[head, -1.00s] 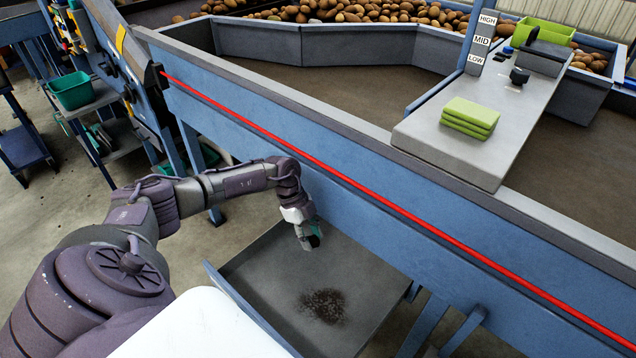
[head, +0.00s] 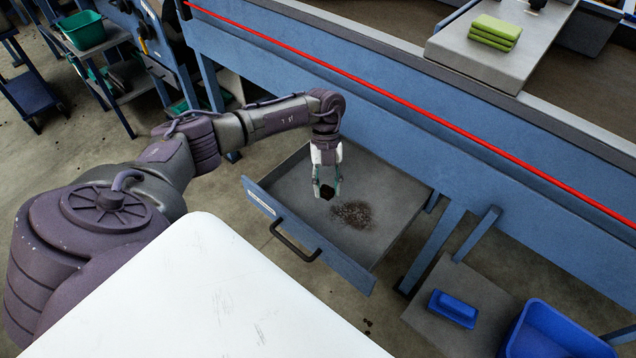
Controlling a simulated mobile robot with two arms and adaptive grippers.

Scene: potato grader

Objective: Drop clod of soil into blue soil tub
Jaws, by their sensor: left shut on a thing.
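My left gripper (head: 327,189) is shut on a dark clod of soil (head: 327,192), which shows between its fingertips. It hangs over an open grey drawer (head: 398,190) with a black handle, beside a patch of loose soil lying in the drawer. A blue tub (head: 556,335) stands at the bottom right, cut by the frame edge. It is well to the right of the gripper, and I cannot tell from its looks whether it is the soil tub. My right gripper is not in view.
A blue block-shaped item (head: 453,308) lies on a grey board left of the blue tub. The machine's blue side wall with a red line (head: 400,105) rises behind the drawer. Green pads (head: 495,32) lie on the grey shelf. A green bin (head: 84,30) stands far left.

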